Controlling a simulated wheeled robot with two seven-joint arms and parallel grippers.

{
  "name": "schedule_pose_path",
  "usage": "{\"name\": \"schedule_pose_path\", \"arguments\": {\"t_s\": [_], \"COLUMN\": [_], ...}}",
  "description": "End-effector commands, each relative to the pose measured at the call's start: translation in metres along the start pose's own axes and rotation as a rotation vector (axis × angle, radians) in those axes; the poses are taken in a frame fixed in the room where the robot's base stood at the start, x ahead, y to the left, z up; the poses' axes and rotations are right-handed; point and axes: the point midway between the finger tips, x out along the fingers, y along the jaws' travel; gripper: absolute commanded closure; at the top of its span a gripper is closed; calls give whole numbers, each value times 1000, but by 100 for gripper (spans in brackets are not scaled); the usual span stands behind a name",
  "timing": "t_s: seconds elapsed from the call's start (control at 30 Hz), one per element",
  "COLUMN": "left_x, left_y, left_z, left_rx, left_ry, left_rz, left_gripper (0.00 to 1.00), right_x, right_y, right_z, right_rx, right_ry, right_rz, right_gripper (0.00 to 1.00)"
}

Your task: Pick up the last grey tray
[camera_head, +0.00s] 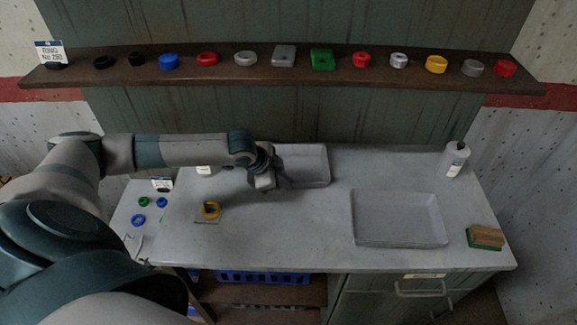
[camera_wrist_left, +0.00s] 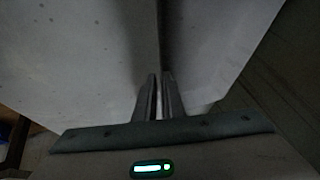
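One grey tray (camera_head: 308,165) sits at the back of the counter, its left part hidden behind my left gripper. A second, larger-looking grey tray (camera_head: 400,219) lies on the right half of the counter. My left gripper (camera_head: 281,184) is at the left wall of the back tray, pointing down. In the left wrist view its fingers (camera_wrist_left: 160,98) are close together, with a thin wall running up between their tips. They look shut on that wall. The tray appears to rest on the counter. My right gripper is not in view.
A shelf (camera_head: 270,79) with several rings spans the back wall. The front middle counter is clear.

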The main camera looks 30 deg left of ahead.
Motion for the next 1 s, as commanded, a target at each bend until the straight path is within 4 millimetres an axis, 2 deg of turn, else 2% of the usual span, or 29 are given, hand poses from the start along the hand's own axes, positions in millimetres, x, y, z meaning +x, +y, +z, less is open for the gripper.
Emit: {"name": "schedule_pose_path", "arguments": {"t_s": [0.23, 0.67, 0.73, 1.0], "left_x": [18, 18, 18, 18], "left_y": [0, 0, 0, 0], "left_z": [0, 0, 0, 0], "left_rx": [2, 2, 2, 1], "left_ry": [1, 1, 1, 2], "left_rz": [-1, -1, -1, -1], "left_gripper": [91, 91, 100, 100], "right_x": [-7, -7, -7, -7], "right_y": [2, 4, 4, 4], "right_z": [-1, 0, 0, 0], "right_rx": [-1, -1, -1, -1], "right_ry": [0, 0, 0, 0], "right_rz": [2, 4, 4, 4], "right_gripper": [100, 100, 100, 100]}}
